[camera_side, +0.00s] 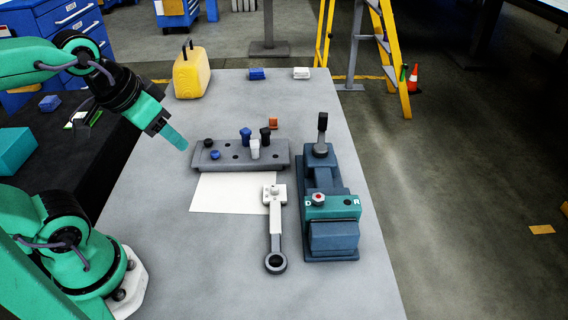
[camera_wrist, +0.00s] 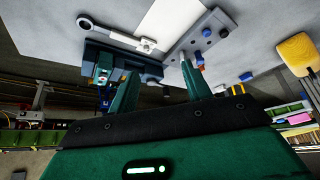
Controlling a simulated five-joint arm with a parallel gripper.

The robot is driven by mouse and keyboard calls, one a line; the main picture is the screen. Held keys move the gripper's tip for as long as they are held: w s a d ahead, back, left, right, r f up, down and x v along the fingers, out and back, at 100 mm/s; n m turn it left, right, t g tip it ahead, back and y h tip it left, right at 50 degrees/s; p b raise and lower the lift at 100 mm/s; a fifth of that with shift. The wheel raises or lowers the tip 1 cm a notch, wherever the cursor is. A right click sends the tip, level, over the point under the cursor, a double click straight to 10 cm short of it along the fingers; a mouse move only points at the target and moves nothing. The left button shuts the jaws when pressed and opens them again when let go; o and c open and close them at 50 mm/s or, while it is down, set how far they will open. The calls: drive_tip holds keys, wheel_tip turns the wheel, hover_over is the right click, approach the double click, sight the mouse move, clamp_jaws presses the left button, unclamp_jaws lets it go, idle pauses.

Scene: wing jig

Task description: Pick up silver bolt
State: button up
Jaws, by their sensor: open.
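A silver-white bolt (camera_side: 254,148) stands upright in the front part of the grey rack (camera_side: 208,161) on the table in the side view. Dark blue and black bolts stand close beside it. My gripper (camera_side: 177,138) is above the table, left of the rack and apart from the bolt. In the side view its fingers overlap. In the wrist view my gripper (camera_wrist: 160,78) shows two green fingers spread apart with nothing held between them. The rack also shows in the wrist view (camera_wrist: 188,46), tilted, near the right finger. The bolt's lower end is hidden in the rack.
A white sheet (camera_side: 225,195) lies before the rack. A white-headed ring-ended tool (camera_side: 275,235) lies right of it, next to a blue-green vise-like device (camera_side: 332,235). A yellow can (camera_side: 190,75) and small blue and white blocks stand farther back. The front left table is clear.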

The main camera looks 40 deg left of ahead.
drive_tip(key=m+g, duration=0.3)
drive_tip(key=g, duration=0.2)
hover_over(318, 196)
drive_tip(key=f, duration=0.5)
drive_tip(key=shift+s+a+f, duration=0.1)
drive_tip(key=shift+s+a, duration=0.15)
drive_tip(key=shift+a, duration=0.1)
drive_tip(key=shift+w+d+f+g, duration=0.15)
drive_tip(key=shift+d+f+g, duration=0.15)
drive_tip(key=shift+d, duration=0.1)
drive_tip(key=shift+f, duration=1.25)
drive_tip(key=shift+w+f, duration=0.1)
drive_tip(key=shift+f, duration=2.5)
